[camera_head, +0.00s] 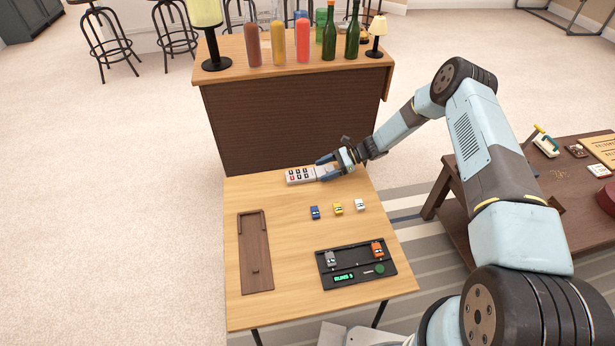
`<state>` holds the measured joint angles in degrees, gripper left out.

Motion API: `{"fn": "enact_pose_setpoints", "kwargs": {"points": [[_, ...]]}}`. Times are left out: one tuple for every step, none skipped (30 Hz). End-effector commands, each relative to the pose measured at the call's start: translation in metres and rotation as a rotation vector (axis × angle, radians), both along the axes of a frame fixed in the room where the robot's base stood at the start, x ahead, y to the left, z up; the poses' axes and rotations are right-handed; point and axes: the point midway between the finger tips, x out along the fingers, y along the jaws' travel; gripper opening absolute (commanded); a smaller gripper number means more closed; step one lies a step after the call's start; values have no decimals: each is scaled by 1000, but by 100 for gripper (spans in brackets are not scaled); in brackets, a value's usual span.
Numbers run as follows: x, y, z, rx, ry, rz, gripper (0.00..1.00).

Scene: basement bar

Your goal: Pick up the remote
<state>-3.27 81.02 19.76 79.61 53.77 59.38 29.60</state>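The remote (299,175) is a pale grey bar with dark and red buttons. It is at the far edge of the light wooden table (290,235), and its left part shows clear of my gripper. My gripper (323,168) is low at the remote's right part, reaching in from the right. Its blue fingers are apart, one on the far side and one on the near side of the remote. I cannot tell whether they press on it or whether it is lifted.
Blue (315,212), yellow (338,209) and white (360,204) toy cars stand nearer on the table. A black panel (357,283) holds grey and orange cars. A brown wooden tray (255,252) lies left. The bar counter (290,80) with bottles rises behind.

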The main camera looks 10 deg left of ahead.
Motion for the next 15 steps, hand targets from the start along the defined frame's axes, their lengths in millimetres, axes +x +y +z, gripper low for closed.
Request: {"fn": "enact_pose_setpoints", "kwargs": {"points": [[0,0,0,0,0,0,70],[0,0,0,0,0,0,68],[0,0,0,0,0,0,64],[0,0,0,0,0,0,61],[0,0,0,0,0,0,58],[0,0,0,0,0,0,54],[0,0,0,0,0,0,51],[0,0,0,0,0,0,48],[0,0,0,0,0,0,45],[0,0,0,0,0,0,42],[0,0,0,0,0,0,39],[0,0,0,0,0,0,35],[0,0,0,0,0,0,32],[0,0,0,1,0,0,30],[0,0,0,1,0,0,30]]}}
